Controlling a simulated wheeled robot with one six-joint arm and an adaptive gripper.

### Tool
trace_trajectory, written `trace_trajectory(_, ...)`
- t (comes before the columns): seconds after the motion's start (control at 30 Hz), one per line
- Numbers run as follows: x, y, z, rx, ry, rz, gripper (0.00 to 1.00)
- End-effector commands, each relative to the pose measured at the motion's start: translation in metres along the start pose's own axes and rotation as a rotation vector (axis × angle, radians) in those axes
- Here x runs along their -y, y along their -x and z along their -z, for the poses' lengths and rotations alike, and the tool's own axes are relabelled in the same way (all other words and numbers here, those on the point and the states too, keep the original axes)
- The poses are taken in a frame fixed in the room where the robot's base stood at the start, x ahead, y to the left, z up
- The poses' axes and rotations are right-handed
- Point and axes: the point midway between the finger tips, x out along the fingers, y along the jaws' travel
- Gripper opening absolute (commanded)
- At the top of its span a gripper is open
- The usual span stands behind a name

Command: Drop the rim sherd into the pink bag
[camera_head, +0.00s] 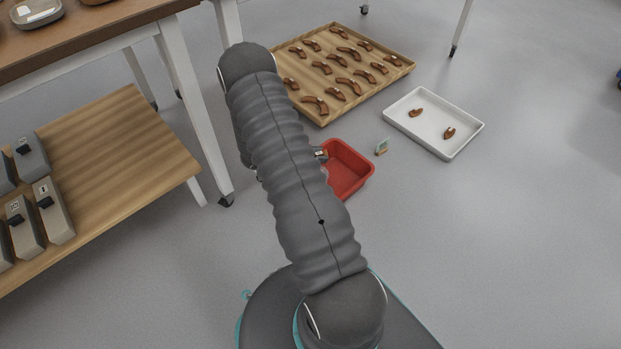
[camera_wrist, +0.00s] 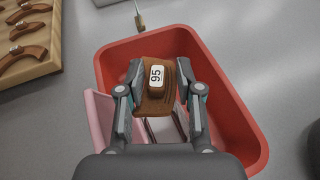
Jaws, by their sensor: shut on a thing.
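My gripper (camera_wrist: 160,82) is shut on a brown curved sherd (camera_wrist: 151,106) with a white label reading 95. In the wrist view it holds the sherd over the red bin (camera_wrist: 236,122). A pink folded thing, seemingly the pink bag (camera_wrist: 97,113), shows inside the bin below and left of the fingers. Its mouth is largely hidden behind the sherd and gripper. In the head view my arm hides most of the gripper. The sherd's end (camera_head: 321,154) shows beside the arm, at the bin's (camera_head: 352,172) left part.
A wooden tray (camera_head: 397,73) with several brown sherds lies on the floor behind the bin. A white tray (camera_head: 449,150) holds two sherds at right. A small card stand (camera_head: 381,147) stands between. A wooden table with a lower shelf (camera_head: 120,150) is at left.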

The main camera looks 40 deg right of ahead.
Motion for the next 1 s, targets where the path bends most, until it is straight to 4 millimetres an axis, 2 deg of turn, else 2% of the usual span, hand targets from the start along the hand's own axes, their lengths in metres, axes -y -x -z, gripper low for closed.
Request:
trace_trajectory(0.03, 0.0, -0.004, 0.009, 0.0, 0.0, 0.0, 0.01)
trace_trajectory(0.23, 0.0, -0.011, 0.027, 0.0, 0.001, -0.001, 0.01)
trace_trajectory(0.6, 0.0, -0.012, 0.03, 0.0, 0.0, -0.001, 0.01)
trace_trajectory(0.63, 0.0, -0.012, 0.03, 0.0, 0.0, -0.001, 0.43)
trace_trajectory(0.7, 0.0, -0.012, 0.03, 0.0, 0.0, -0.001, 0.6)
trace_trajectory(0.73, 0.0, -0.012, 0.03, 0.0, 0.0, -0.001, 0.65)
trace_trajectory(1.0, 0.0, -0.012, 0.03, 0.0, 0.0, -0.001, 0.65)
